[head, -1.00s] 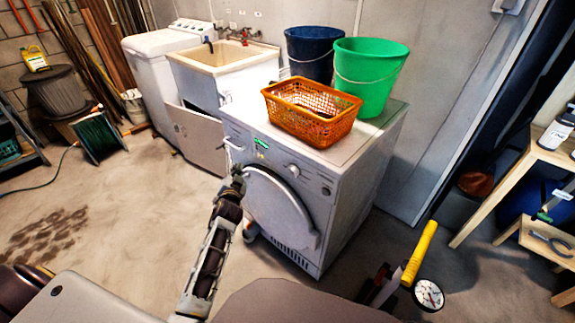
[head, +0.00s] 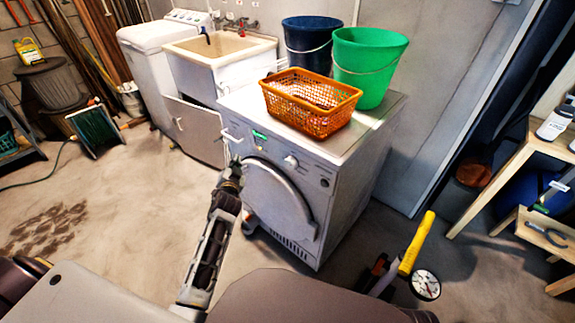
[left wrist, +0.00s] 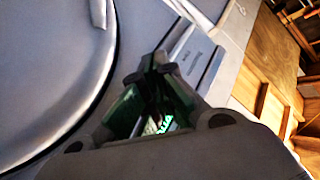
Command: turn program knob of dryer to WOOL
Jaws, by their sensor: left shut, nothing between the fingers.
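The dryer (head: 330,195) is a white front-loader in the middle of the head view, with a round door (head: 278,200). Its program knob (head: 291,161) is a small pale dial on the front panel, right of a lit green display (head: 259,135). Its WOOL mark is too small to read. My left gripper (head: 235,165) is shut and empty in front of the panel's left part, left of and below the knob and apart from it. In the left wrist view its dark fingers (left wrist: 155,95) come together beside the door rim; the knob is not identifiable there. My right gripper is not in view.
An orange basket (head: 311,103), a green bucket (head: 369,68) and a blue bucket (head: 306,48) stand on the dryer. A sink (head: 221,52) is to its left. A yellow-handled tool with a gauge (head: 416,245) is at front right. The floor at left is mostly clear.

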